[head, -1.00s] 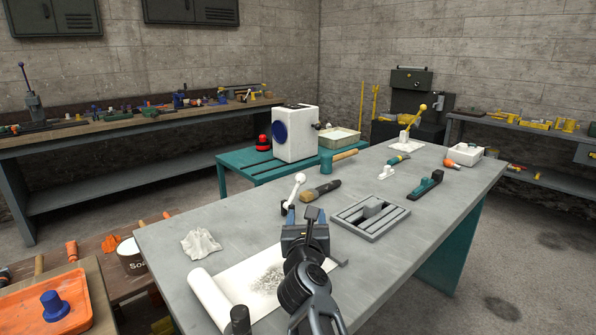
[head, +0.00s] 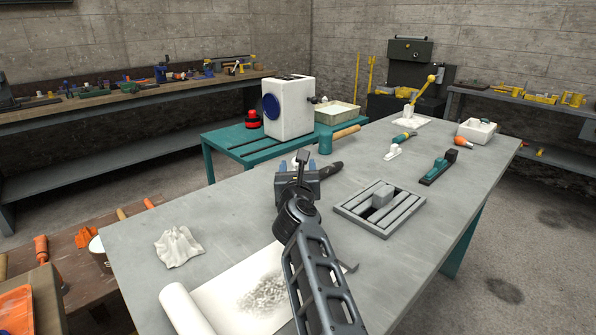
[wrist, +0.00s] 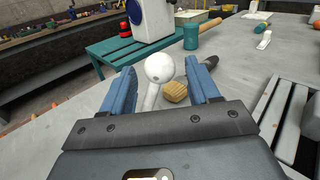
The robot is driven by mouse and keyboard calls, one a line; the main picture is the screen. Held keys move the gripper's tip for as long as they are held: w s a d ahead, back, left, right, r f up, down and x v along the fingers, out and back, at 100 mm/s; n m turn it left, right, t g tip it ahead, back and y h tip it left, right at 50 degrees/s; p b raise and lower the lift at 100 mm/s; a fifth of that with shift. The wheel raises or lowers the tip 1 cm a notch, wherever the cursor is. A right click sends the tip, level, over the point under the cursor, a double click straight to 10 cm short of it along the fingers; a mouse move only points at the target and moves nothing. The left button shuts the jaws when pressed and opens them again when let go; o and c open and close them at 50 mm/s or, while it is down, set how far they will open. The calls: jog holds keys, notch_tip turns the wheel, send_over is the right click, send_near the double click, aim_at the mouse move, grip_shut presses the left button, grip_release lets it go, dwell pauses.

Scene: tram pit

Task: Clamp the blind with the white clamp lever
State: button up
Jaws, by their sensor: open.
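The white clamp lever (wrist: 160,68), with a round ball knob on a slanting rod, stands between my fingers in the wrist view. In the head view my gripper mostly hides it. My gripper (head: 298,166) is open, its blue fingers (wrist: 161,88) to either side of the knob, with a gap to each. A grey slatted frame (head: 350,212) with a block on it lies on the table to the right; I cannot tell whether it is the blind. The lever's base is hidden.
A brush (wrist: 175,92) lies just beyond the lever, and a teal mallet (head: 325,144) behind it. A crumpled cloth (head: 178,246) and paper roll (head: 184,308) lie on the near left. A yellow lever (head: 425,88) stands at the far end. The table's left middle is clear.

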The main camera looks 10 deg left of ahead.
jog(key=shift+w+a+b, duration=0.15)
jog(key=shift+w+b, duration=0.5)
jog(key=shift+w, duration=0.5)
jog(key=shift+c, duration=0.4)
grip_shut()
